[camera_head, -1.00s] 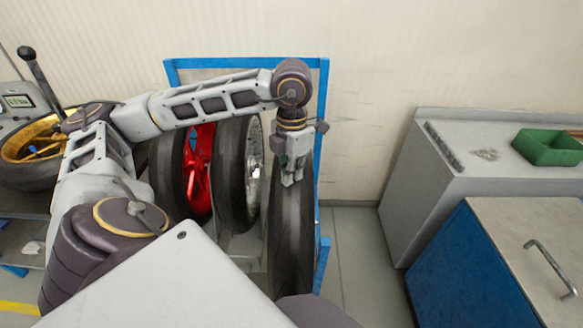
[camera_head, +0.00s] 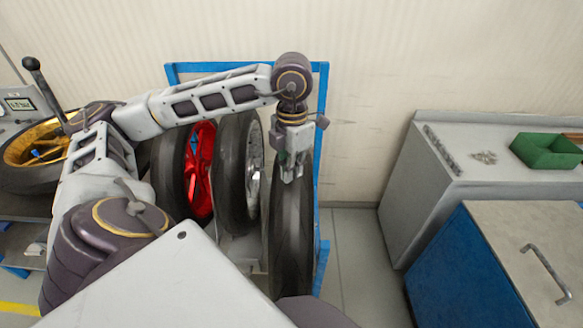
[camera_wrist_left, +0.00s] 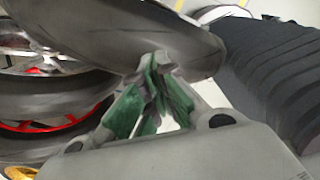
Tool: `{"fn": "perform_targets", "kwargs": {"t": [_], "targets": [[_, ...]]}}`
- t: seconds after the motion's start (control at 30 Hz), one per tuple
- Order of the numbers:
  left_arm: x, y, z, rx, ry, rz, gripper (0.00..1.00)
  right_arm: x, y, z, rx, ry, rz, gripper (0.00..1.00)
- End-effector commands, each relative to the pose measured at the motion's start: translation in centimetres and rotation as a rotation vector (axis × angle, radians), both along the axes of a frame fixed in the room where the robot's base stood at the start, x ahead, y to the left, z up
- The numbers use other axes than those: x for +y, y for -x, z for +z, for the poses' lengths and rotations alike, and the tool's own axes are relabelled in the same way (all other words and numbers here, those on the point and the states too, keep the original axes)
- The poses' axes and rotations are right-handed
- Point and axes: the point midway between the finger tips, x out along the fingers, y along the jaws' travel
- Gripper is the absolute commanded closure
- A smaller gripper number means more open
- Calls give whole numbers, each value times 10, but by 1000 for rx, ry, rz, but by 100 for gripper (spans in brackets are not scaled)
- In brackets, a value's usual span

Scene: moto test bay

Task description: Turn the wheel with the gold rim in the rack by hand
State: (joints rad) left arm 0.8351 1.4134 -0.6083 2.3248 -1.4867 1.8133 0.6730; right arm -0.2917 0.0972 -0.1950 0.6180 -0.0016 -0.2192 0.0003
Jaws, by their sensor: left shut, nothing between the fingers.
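My left gripper (camera_head: 291,177) is shut and empty, pointing down at the top of the rightmost tyre (camera_head: 291,240) in the blue rack (camera_head: 322,100). In the left wrist view the closed fingertips (camera_wrist_left: 157,65) are at this tyre's tread (camera_wrist_left: 125,35) and look to be touching it. This wheel is edge-on in the head view, so its rim colour is hidden. To its left stand a silver-rimmed wheel (camera_head: 234,175) and a red-rimmed wheel (camera_head: 198,175). A bit of gold rim (camera_wrist_left: 20,172) shows at the wrist view's lower left. My right gripper is not in view.
A gold-rimmed wheel (camera_head: 15,150) lies tilted on a machine at the far left, outside the rack. A grey cabinet (camera_head: 400,160), a blue cabinet (camera_head: 440,265) and a green bin (camera_head: 545,152) are at the right. Bare floor (camera_head: 355,260) lies between rack and cabinets.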

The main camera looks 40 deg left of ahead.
Motion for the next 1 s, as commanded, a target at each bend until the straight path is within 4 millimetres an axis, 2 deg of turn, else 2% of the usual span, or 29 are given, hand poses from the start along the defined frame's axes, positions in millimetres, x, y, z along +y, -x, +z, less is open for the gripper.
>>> {"fn": "perform_targets", "kwargs": {"t": [0.5,1.0], "targets": [[0,0,26,-1,0,0,100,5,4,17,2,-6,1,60],[0,-1,29,-4,0,0,100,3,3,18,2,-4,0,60]]}}
